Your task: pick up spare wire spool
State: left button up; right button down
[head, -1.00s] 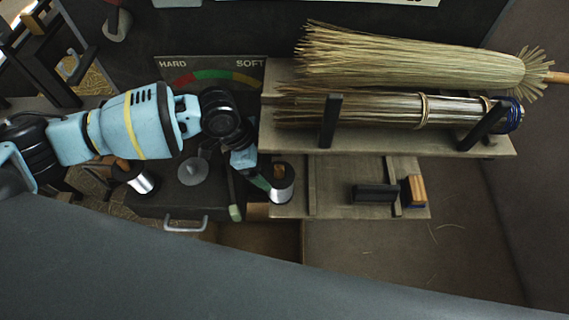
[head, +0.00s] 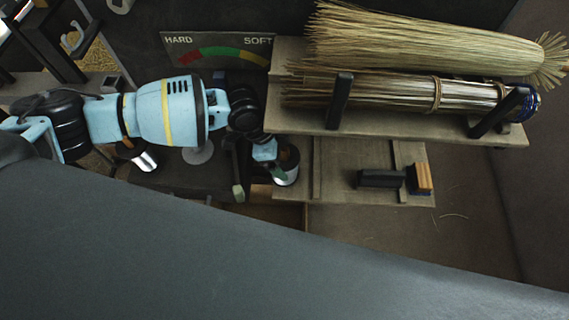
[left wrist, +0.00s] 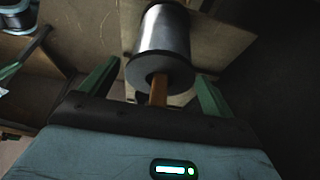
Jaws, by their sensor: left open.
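A silver wire spool (head: 288,172) with dark ends stands at the left end of the lower wooden shelf. In the left wrist view the spool (left wrist: 163,38) is large and close, with a wooden peg at its near end. My left gripper (left wrist: 157,74) is open, its green fingers on either side of the spool's near end. I cannot tell whether they touch it. In the head view the gripper (head: 276,168) partly covers the spool. A second silver spool (head: 145,161) is farther left, beneath my left arm. My right gripper is not in view.
A wooden rack (head: 400,122) above the lower shelf (head: 335,165) holds a bundle of bristles (head: 385,93) between black posts. A large broom head (head: 430,42) lies behind it. A black-and-wood block (head: 421,179) sits right of the spool. A HARD–SOFT gauge (head: 218,52) stands behind.

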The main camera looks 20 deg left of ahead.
pick_arm(q)
jog(key=shift+x, duration=0.8)
jog(key=shift+w+r, duration=0.1)
jog(key=c, duration=1.5)
